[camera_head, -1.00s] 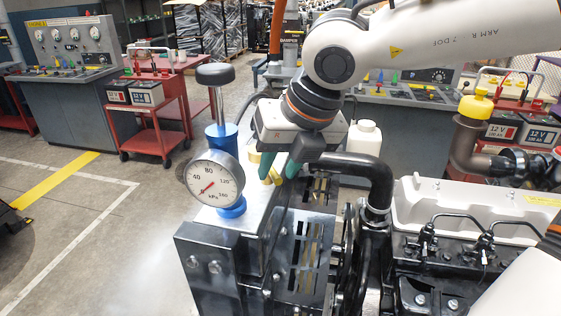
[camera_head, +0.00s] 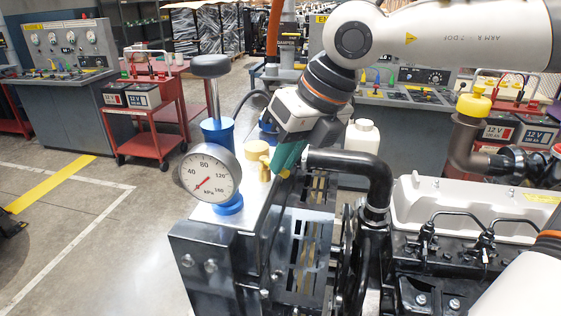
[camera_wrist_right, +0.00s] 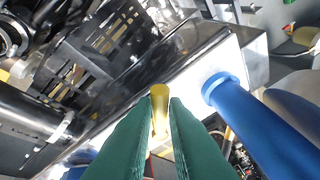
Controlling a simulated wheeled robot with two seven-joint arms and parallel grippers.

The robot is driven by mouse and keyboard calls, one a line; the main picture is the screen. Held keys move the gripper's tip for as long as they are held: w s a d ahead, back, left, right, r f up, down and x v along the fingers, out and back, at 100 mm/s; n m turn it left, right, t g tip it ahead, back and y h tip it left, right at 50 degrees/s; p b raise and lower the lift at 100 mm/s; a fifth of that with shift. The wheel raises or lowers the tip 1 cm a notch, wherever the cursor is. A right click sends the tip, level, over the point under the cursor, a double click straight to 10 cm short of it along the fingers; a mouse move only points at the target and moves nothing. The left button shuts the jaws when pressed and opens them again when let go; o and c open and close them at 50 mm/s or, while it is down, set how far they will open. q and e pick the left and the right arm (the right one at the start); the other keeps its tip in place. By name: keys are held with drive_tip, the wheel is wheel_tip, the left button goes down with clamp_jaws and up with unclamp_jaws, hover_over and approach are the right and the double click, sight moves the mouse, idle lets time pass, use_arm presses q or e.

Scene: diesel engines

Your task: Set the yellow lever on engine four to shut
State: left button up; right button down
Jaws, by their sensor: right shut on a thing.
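The yellow lever (camera_wrist_right: 159,98) shows in the right wrist view between my green fingertips. In the head view only a small yellow part (camera_head: 285,173) shows beside the fingers, right of the brass-coloured valve body (camera_head: 257,158). My right gripper (camera_head: 288,168) is shut on the lever, and it also fills the lower middle of the right wrist view (camera_wrist_right: 159,112). Its fingers hide most of the lever in the head view. The valve sits on a bright metal block on the engine, behind the pressure gauge (camera_head: 209,174). My left gripper is not in view.
A blue hand pump (camera_head: 217,132) with a black knob stands close left of the valve. A black curved pipe (camera_head: 355,165) is close on the right. A white bottle (camera_head: 363,137) stands behind. Red carts and consoles are farther back.

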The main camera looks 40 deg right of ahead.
drive_tip(key=shift+w+d+r+n+g+y+p, duration=0.1)
drive_tip(key=shift+w+d+n+g+y+p, duration=0.25)
drive_tip(key=shift+n, duration=0.85)
drive_tip(key=shift+w+d+f+n+g+y+p, duration=0.15)
drive_tip(key=shift+d+n+g+y+p, duration=0.35)
drive_tip(key=shift+n, duration=0.7)
drive_tip(key=shift+w+d+r+n+g+y+p, duration=0.2)
drive_tip(key=shift+d+n+p, duration=0.3)
drive_tip(key=shift+n, duration=0.7)
drive_tip(key=c, duration=1.5)
unclamp_jaws()
drive_tip(key=shift+d, duration=0.1)
drive_tip(key=shift+o, duration=0.2)
